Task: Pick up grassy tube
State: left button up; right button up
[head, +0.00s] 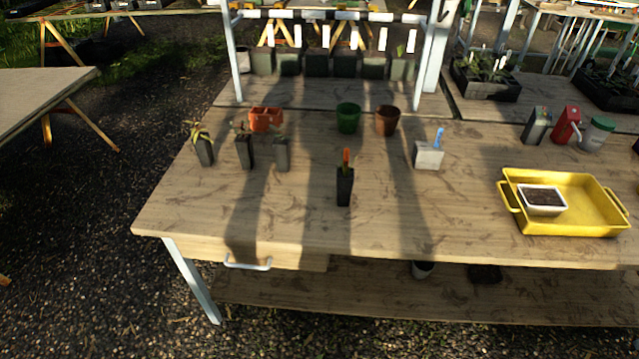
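Three dark plant tubes stand upright at the back left of the wooden table. The leftmost tube (205,153) has yellow-green leaves on top. The middle tube (244,153) has a small, dark brownish plant. The right tube (281,156), greyer, shows a little pale growth. I cannot tell for sure which one is the grassy tube. Another black tube (345,188) stands nearer the front, with an orange-handled item sticking up from it. Neither of my grippers is in view.
A light block with a blue item (429,155) is right of centre. A yellow tray (607,208) sits front right. The table's front left (215,215) is clear.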

aim_at(345, 178)
jog(key=i+j+z, duration=0.2)
jog(key=j, duration=0.15)
jog(key=i+j+z, duration=0.2)
jog(key=j, duration=0.2)
jog(key=i+j+z, duration=0.2)
jog(key=j, duration=0.2)
jog(key=k+l, duration=0.05)
